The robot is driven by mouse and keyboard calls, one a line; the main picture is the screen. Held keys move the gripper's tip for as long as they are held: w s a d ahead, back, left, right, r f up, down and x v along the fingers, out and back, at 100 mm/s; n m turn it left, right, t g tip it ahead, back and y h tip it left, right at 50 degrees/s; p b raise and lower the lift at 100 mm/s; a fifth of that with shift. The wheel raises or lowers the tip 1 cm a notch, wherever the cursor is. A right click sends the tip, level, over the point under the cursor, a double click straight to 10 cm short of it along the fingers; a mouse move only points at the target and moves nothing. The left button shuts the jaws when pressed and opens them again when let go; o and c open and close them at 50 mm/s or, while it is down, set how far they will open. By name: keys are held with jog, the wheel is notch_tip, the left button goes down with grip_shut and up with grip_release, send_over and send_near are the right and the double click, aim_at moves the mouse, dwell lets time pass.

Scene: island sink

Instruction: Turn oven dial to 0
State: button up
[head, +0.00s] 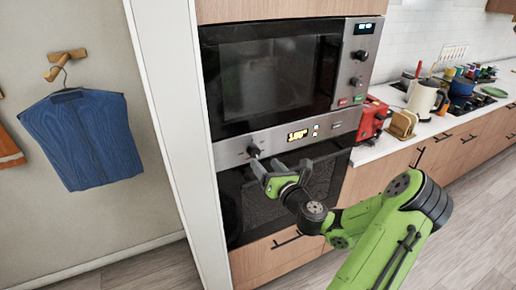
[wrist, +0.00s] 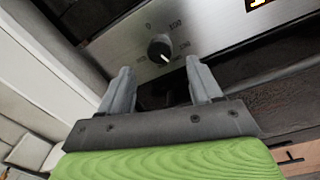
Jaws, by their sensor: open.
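The oven dial (head: 253,151) is a small round black knob on the steel panel of the lower oven. In the wrist view, the dial (wrist: 159,47) has a white mark that points to the lower right, away from the 0 printed above it. My gripper (head: 264,165) is just in front of the panel, close to the dial. In the wrist view my gripper (wrist: 158,68) is open and empty. The dial appears beyond and between its two grey fingertips, with no visible contact. The lit oven display (head: 298,135) seems to read 180°.
A microwave (head: 265,80) with its own knobs sits above the oven. A white side panel (head: 170,110) borders the oven on the left. A counter with a red toaster (head: 372,118) and a kettle (head: 425,98) extends to the right. The floor in front is clear.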

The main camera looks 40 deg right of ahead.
aim_at(256, 154)
jog(key=p+x, duration=0.1)
jog(key=x, duration=0.4)
jog(key=shift+w+d, duration=0.1)
jog(key=shift+w, duration=0.3)
jog(key=c, duration=1)
jog(key=shift+c, duration=0.2)
